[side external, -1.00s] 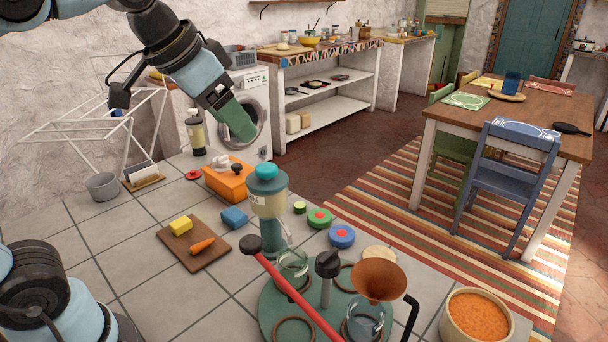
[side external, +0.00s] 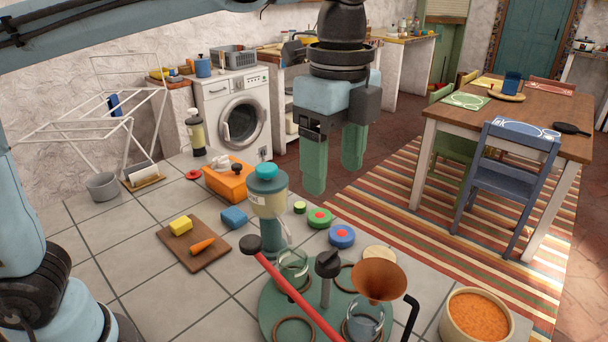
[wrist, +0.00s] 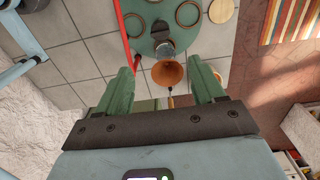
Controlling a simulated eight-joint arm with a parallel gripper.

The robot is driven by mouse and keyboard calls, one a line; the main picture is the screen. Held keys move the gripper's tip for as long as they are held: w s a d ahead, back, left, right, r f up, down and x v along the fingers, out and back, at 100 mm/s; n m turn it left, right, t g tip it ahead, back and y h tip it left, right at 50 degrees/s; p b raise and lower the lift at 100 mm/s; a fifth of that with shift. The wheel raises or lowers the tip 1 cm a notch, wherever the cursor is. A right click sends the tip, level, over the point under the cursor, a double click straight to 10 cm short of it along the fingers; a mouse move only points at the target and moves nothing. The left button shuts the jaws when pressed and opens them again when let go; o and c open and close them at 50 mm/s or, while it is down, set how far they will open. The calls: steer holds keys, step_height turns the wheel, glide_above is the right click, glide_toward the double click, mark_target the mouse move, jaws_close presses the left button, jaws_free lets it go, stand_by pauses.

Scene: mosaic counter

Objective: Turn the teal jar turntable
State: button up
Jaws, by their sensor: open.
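The teal turntable (side external: 270,298) lies on the tiled counter at the bottom of the side view. It carries a central post with a black knob (side external: 328,263), dark rings, a glass jar (side external: 293,262) and another glass jar (side external: 362,325) under a copper funnel (side external: 378,277). A red bar (side external: 288,284) with a black end crosses over it. In the wrist view the turntable (wrist: 143,47) is at the top, partly cut off, with the funnel (wrist: 168,74) between the fingers in the picture. My gripper (side external: 333,178) points down, open and empty, well above the counter and apart from the turntable.
A teal-lidded dispenser (side external: 268,205) stands just behind the turntable. A bowl of orange food (side external: 477,318) stands at right.

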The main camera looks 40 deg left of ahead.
mark_target(328, 254)
step_height(328, 254, down, 15)
steer(key=shift+f, duration=0.1)
stand_by(0.8)
steer(key=shift+c, duration=0.3)
jaws_close()
